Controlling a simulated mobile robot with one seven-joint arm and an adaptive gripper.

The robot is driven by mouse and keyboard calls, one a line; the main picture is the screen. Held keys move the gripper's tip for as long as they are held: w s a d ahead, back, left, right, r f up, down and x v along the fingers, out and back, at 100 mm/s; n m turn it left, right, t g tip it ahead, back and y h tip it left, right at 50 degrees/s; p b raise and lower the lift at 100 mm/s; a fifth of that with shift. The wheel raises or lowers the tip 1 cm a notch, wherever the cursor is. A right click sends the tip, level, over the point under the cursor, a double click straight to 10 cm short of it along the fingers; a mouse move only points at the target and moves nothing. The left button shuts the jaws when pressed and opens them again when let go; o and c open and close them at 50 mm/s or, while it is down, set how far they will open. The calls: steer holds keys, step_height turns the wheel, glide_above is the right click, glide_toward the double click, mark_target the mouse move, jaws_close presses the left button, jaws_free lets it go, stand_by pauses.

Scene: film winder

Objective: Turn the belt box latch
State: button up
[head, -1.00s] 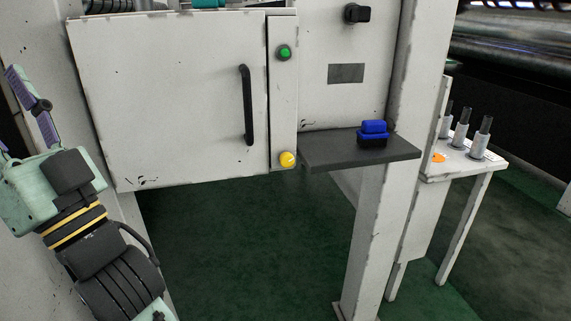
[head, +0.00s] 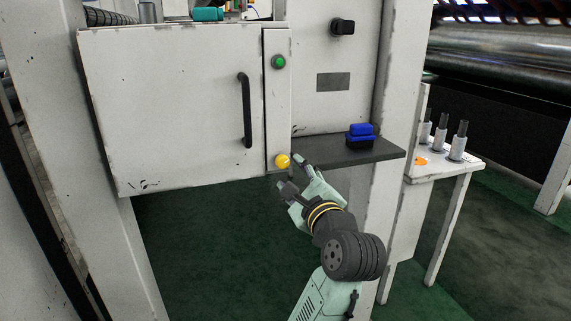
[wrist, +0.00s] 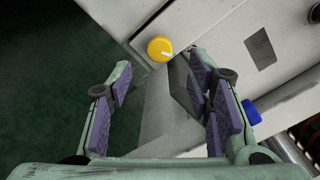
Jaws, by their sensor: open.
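A yellow round knob (head: 282,161) sits low on the narrow strip beside the white box door (head: 170,110). It also shows in the wrist view as a yellow knob (wrist: 160,49) with a pale line on its face. A green knob (head: 278,62) is higher on the same strip. No label tells which one is the latch. My gripper (head: 292,174) is open and empty, just below and right of the yellow knob. In the wrist view the knob lies ahead, beyond the gap between my fingers (wrist: 162,72), apart from them.
A dark shelf (head: 340,155) with a blue and black object (head: 360,137) juts out just right of my gripper. A black door handle (head: 245,110) is at the left. A white side table (head: 450,170) holds several grey cylinders. Green floor below is clear.

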mark_target(284, 164)
steer(key=p+x, duration=0.1)
steer(key=x, duration=0.5)
steer(key=shift+c, duration=0.2)
jaws_close()
stand_by(0.4)
